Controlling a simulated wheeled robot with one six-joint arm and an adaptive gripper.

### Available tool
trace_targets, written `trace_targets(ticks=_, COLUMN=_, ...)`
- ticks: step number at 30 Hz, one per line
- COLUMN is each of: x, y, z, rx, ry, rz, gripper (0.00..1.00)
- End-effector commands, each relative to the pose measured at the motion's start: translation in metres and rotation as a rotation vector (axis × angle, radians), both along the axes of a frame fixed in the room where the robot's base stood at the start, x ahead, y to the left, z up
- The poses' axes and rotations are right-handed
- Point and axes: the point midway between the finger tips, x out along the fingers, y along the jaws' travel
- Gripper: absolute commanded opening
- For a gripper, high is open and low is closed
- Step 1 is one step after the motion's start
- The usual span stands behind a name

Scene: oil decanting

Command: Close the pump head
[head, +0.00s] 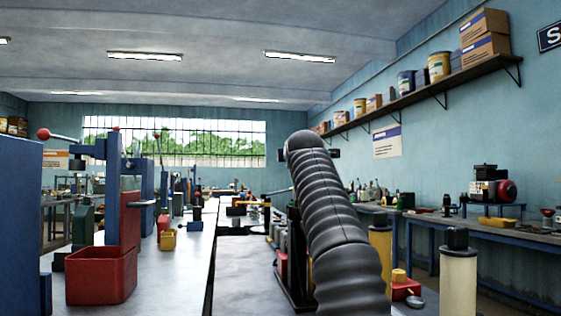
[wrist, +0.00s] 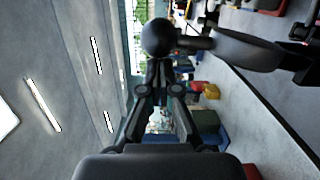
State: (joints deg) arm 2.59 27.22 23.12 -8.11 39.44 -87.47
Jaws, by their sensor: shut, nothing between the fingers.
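My gripper (wrist: 158,80) is shut and empty in the wrist view, its two dark fingers meeting near the picture's middle. A black ball knob (wrist: 158,37) shows just beyond the fingertips; I cannot tell whether they touch it. A short dark rod joins the knob to a dark curved part (wrist: 250,50) at its right, perhaps of the pump head. In the head view a black ribbed part (head: 338,228) with a round end (head: 303,141) rises tilted in the foreground. It hides much of what is behind it, and my gripper cannot be made out there.
A long bench (head: 180,265) on the left carries a red bin (head: 100,275), a small yellow bin (head: 168,239) and blue and red machinery. A yellowish cylinder with a black cap (head: 458,275) stands at the lower right. A wall shelf (head: 435,84) holds boxes and cans.

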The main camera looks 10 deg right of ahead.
Motion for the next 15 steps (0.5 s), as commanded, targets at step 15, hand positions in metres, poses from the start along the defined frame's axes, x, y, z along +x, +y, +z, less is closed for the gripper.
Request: trace_targets(ticks=15, x=-0.001, y=-0.079, z=-0.012, rx=0.256, ry=0.000, rz=-0.003, gripper=0.00)
